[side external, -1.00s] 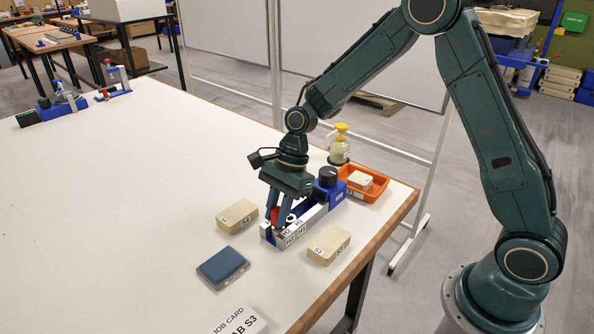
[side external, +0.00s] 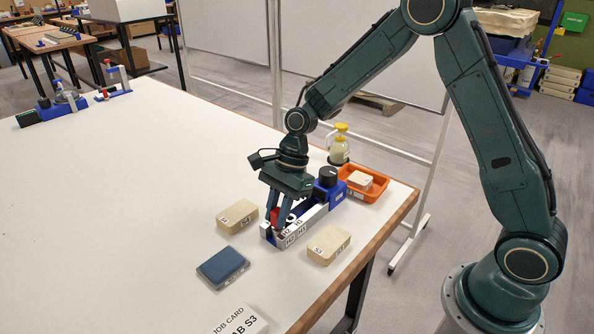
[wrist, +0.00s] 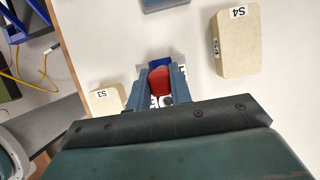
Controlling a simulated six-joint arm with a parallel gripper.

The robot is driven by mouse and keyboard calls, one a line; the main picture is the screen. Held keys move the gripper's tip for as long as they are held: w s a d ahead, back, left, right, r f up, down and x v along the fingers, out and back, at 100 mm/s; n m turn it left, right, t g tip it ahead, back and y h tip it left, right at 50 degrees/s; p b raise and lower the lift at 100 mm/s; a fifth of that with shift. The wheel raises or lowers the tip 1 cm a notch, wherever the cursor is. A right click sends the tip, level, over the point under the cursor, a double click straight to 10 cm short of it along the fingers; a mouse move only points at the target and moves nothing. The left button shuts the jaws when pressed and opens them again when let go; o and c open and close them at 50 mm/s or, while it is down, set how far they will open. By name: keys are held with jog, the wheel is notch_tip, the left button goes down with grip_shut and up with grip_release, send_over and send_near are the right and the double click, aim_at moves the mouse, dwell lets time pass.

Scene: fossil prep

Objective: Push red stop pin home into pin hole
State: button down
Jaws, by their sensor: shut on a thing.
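The red stop pin (wrist: 160,81) is between the fingers of my gripper (wrist: 161,76) in the wrist view. In the side view the red pin (side external: 274,215) shows between the fingers of my gripper (side external: 279,226), over the near end of the white and blue fixture (side external: 307,219) with labels such as H2 and H3. My gripper is shut on the pin and points down. The pin's lower end and the hole under it are hidden by the fingers and fixture, so I cannot tell how deep the pin sits.
Slab S4 (side external: 237,214) lies left of the fixture and slab S3 (side external: 328,244) lies right of it. A dark blue pad (side external: 222,267) and a job card (side external: 240,320) lie nearer. An orange tray (side external: 377,190) and yellow-topped bottle (side external: 339,150) stand behind.

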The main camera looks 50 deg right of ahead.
dwell(0.3)
jog(key=c, duration=1.2)
grip_release()
jog(key=shift+r, duration=0.1)
jog(key=shift+r, duration=3.5)
